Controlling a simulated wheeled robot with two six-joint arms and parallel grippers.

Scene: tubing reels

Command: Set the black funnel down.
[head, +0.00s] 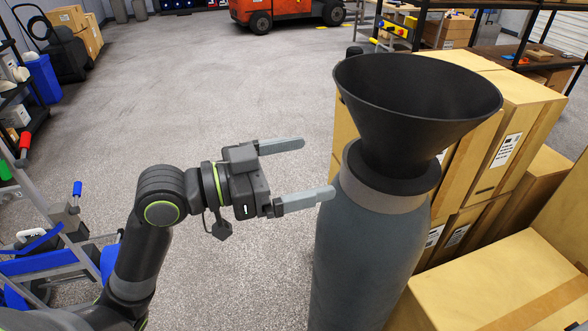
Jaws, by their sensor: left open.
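The black funnel (415,110) sits upright, wide mouth up, on top of a tall blue-grey cylinder (365,245) with a lighter band and a dark collar around its top. The funnel's narrow end is hidden inside or behind the collar. My left gripper (318,168) is open and empty, to the left of the funnel and near the cylinder's upper part. Its nearer finger overlaps the cylinder's left edge in the picture; I cannot tell whether they touch. My right gripper is not in view.
Cardboard boxes (500,275) stand close behind and right of the cylinder. A metal shelf rack (480,22) is at the back right. An orange vehicle (285,12) is far back. Blue-and-grey equipment (45,262) stands at left. The grey floor (200,85) is clear in the middle.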

